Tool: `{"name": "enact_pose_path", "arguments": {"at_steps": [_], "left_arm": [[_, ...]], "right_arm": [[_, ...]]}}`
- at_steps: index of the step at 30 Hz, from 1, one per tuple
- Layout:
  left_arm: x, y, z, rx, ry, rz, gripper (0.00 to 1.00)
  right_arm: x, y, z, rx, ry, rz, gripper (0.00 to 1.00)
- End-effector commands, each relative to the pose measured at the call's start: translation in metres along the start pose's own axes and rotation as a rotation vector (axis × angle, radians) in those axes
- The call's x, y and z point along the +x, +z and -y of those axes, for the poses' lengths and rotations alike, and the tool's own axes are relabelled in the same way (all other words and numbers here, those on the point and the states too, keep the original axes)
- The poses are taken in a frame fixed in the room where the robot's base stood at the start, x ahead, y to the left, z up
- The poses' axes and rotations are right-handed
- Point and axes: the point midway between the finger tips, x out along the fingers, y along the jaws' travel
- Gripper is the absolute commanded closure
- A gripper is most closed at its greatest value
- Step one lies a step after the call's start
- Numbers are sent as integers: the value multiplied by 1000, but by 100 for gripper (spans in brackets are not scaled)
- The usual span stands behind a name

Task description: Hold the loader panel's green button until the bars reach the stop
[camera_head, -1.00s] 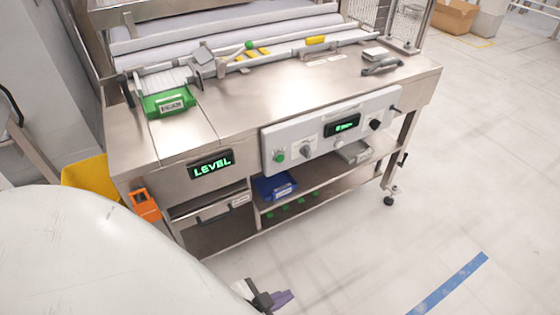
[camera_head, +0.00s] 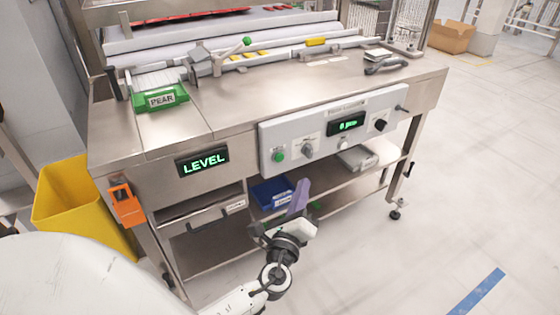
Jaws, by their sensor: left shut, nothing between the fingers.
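The loader panel (camera_head: 335,150) is a pale box on the front of the steel bench. Its round green button (camera_head: 278,155) is at the panel's left end, uncovered. A dark display (camera_head: 349,123) with green characters sits right of it, among several knobs. My left gripper (camera_head: 301,188), with purple fingers, is shut and empty. In the picture it is below and slightly right of the green button, apart from it, in front of the lower shelf. Long pale bars (camera_head: 225,31) lie across the back of the bench; I cannot tell where their stop is. My right gripper is not in view.
A LEVEL display (camera_head: 203,161) is left of the panel. A green PEAR tray (camera_head: 160,99) is on the bench. A blue bin (camera_head: 270,192) is on the lower shelf (camera_head: 240,240). A yellow bin (camera_head: 72,205) stands at left.

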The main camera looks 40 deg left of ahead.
Motion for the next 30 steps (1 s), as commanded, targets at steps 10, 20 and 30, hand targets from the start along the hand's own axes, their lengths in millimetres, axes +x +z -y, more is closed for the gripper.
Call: {"name": "enact_pose_path", "arguments": {"at_steps": [10,20,30], "left_arm": [[8,6,-7,0,1,-1,100],[41,30,-30,-2,1,0,100],[60,43,-45,-4,1,-1,100]], "right_arm": [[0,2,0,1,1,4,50],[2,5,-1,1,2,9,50],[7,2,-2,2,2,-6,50]]}}
